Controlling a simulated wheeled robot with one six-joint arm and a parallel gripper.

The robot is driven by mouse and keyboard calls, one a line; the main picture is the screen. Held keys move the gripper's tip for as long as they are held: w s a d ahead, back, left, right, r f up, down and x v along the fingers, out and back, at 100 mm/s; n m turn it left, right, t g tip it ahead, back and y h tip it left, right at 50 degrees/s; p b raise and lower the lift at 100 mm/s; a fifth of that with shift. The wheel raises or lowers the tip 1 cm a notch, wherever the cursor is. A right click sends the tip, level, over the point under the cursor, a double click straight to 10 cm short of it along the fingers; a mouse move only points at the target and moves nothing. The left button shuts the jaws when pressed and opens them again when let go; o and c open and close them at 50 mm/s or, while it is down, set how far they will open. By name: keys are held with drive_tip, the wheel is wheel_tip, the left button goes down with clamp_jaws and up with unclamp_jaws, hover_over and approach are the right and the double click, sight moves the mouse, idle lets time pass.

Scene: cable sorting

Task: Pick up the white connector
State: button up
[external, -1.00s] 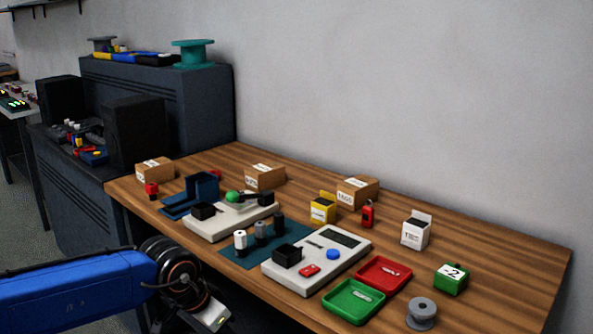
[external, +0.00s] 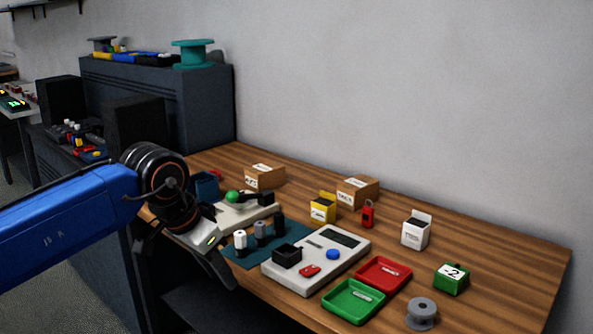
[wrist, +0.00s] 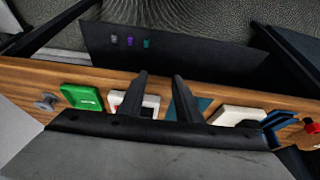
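The white connector (external: 240,239) stands upright on the teal mat (external: 243,257), at the left end of a short row with a grey connector (external: 260,232) and a black connector (external: 278,222). My gripper (wrist: 159,77) is open and empty, its two dark fingers apart in the wrist view. In the external view it hangs near the table's front edge, left of the white connector. Part of the mat (wrist: 203,104) shows beside a finger in the wrist view. I cannot make out the white connector there.
A grey device (external: 325,262) with a black cup stands right of the mat, and a beige device (external: 240,215) stands behind it. Green (external: 336,306) and red (external: 366,276) trays lie to the right. Boxes (external: 357,193) line the back.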

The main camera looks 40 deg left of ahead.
wheel_tip(320, 180, up, 19)
drive_tip(key=n+g, duration=0.5)
drive_tip(key=n, duration=1.6)
approach(241, 233)
wheel_tip(241, 233, down, 6)
drive_tip(key=shift+s+f, duration=0.1)
drive_tip(key=shift+f, duration=0.15)
drive_tip(key=shift+a+f, duration=0.1)
drive_tip(key=shift+f, duration=2.55)
clamp_jaws()
drive_tip(key=shift+r, duration=0.1)
